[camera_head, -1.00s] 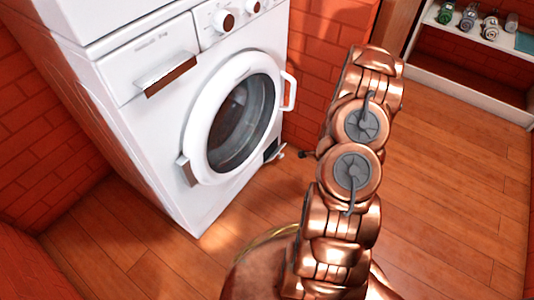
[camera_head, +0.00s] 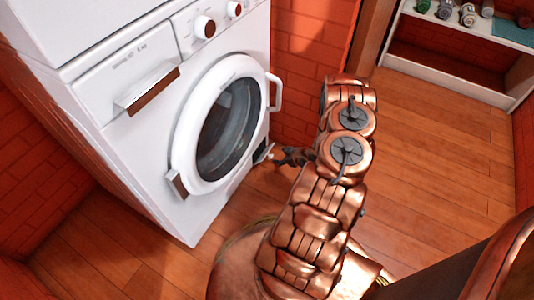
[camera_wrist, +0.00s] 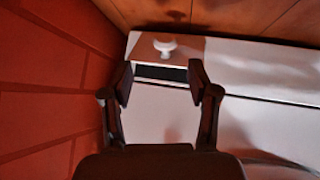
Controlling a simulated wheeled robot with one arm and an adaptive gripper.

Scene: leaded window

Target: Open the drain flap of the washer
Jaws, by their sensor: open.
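The white washer (camera_head: 150,130) stands at the left in the head view. Its small drain flap (camera_head: 264,153) is low at the front right corner, beside a dark gap. In the wrist view the flap (camera_wrist: 146,49) carries a pale round knob (camera_wrist: 165,45), and a dark slot (camera_wrist: 160,73) runs along its edge. The flap looks tilted out from the front; how far I cannot tell. My gripper (camera_head: 284,155) is just right of the flap in the head view. In the wrist view my gripper (camera_wrist: 160,82) is open, its fingers on either side of the slot, holding nothing.
The round door (camera_head: 228,122) with its handle (camera_head: 275,92) is above the flap. A red brick wall (camera_wrist: 45,80) is close to the left finger in the wrist view. Wooden floor (camera_head: 430,150) is clear at right. A white shelf (camera_head: 450,75) holds small items at the back.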

